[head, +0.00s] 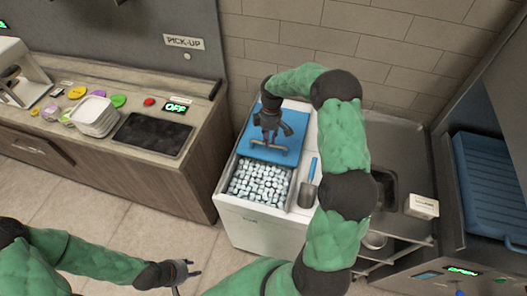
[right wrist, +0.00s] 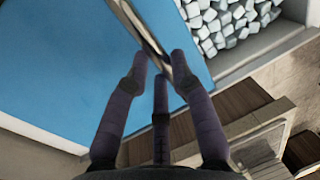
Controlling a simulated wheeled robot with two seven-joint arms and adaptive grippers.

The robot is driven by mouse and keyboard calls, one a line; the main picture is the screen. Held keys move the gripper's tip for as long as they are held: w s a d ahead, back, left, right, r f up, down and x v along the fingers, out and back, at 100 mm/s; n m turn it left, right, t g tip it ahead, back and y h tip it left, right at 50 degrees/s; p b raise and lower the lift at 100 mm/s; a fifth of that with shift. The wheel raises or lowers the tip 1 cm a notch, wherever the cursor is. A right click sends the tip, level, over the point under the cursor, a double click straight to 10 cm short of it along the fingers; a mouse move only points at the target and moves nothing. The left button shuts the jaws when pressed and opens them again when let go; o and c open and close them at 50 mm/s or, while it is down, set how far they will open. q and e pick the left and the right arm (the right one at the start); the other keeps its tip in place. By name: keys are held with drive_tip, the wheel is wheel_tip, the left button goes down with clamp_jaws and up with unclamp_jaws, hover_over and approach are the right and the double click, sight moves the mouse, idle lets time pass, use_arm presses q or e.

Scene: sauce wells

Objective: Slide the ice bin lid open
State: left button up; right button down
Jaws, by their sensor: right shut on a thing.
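The blue ice bin lid (head: 256,134) covers the back part of the white ice bin (head: 229,208) in the head view. Its front part is open and shows ice cubes (head: 262,184). A metal bar handle (head: 270,147) runs across the lid near its front edge. My right gripper (head: 268,140) is over the lid with its fingers shut on the handle. In the right wrist view the fingers (right wrist: 160,75) close around the metal bar, with the blue lid (right wrist: 60,80) to the left and ice at the upper right. My left gripper (head: 188,270) is low at the front, far from the bin; its fingers look apart.
A scoop with a blue handle (head: 313,168) lies on the bin's top, right of the ice. A counter at left holds a black panel (head: 152,135) and white containers (head: 94,115). A sink (head: 382,185) and a white box (head: 422,206) are at right. Floor is clear between counter and bin.

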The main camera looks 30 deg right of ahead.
drive_tip(key=shift+w+d, duration=1.85)
drive_tip(key=shift+d, duration=0.3)
drive_tip(key=c, duration=1)
unclamp_jaws()
drive_tip(key=shift+c, duration=0.2)
drive_tip(key=shift+r, duration=0.1)
wheel_tip(320, 180, up, 12)
drive_tip(key=w+d, duration=0.1)
drive_tip(key=shift+w+d+f, duration=0.2)
drive_tip(key=shift+w+d, duration=0.05)
drive_tip(key=shift+d, duration=0.15)
